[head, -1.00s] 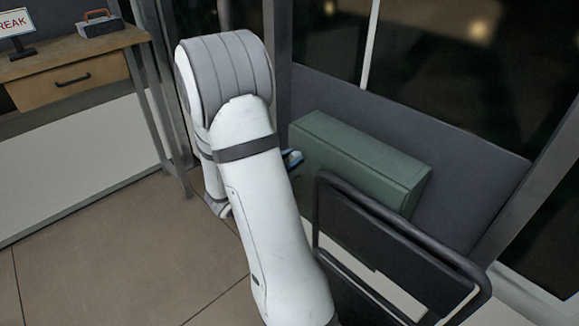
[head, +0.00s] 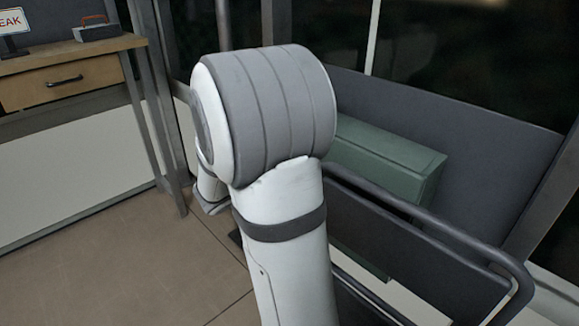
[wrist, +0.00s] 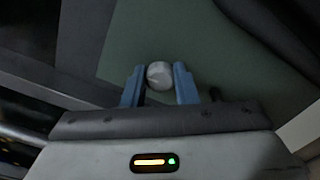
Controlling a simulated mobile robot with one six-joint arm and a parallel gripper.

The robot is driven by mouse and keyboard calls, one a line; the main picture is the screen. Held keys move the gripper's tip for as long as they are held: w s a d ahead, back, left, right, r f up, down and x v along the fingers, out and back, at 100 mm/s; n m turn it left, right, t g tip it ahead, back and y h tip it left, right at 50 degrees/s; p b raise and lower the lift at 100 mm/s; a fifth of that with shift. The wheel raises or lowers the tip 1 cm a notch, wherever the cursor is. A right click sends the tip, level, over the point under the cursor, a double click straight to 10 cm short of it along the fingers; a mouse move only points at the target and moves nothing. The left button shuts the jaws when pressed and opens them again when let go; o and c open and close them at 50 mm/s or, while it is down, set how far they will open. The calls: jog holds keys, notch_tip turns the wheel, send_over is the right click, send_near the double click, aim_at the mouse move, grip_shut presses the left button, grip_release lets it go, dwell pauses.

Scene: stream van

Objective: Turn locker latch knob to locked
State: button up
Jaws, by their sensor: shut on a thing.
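The green locker (head: 385,160) stands against the dark panel on the right in the head view, partly hidden behind my arm and a dark rail frame. In the wrist view its green face (wrist: 205,40) fills the upper middle. A round pale knob (wrist: 159,75) sits between the blue fingers of my gripper (wrist: 159,84), which is shut on it. The knob's turned position cannot be read, as no mark shows on it. My gripper is hidden in the head view behind my arm.
A dark tubular rail frame (head: 430,235) stands close in front of the locker, right of my arm. A wooden desk with a drawer (head: 62,84) is at the left, holding a small toolbox (head: 95,30) and a sign (head: 12,24). The floor at lower left is clear.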

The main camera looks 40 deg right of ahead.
jog(key=shift+f+m+b, duration=0.15)
jog(key=shift+m+b, duration=0.35)
jog(key=shift+b, duration=0.1)
jog(key=o, duration=1)
jog(key=shift+a, duration=0.1)
jog(key=shift+s+a+p, duration=0.2)
jog(key=shift+a+p, duration=0.3)
jog(key=shift+a, duration=1.45)
jog(key=shift+s+a+p, duration=0.15)
jog(key=shift+a+p, duration=0.3)
jog(key=shift+a, duration=1.45)
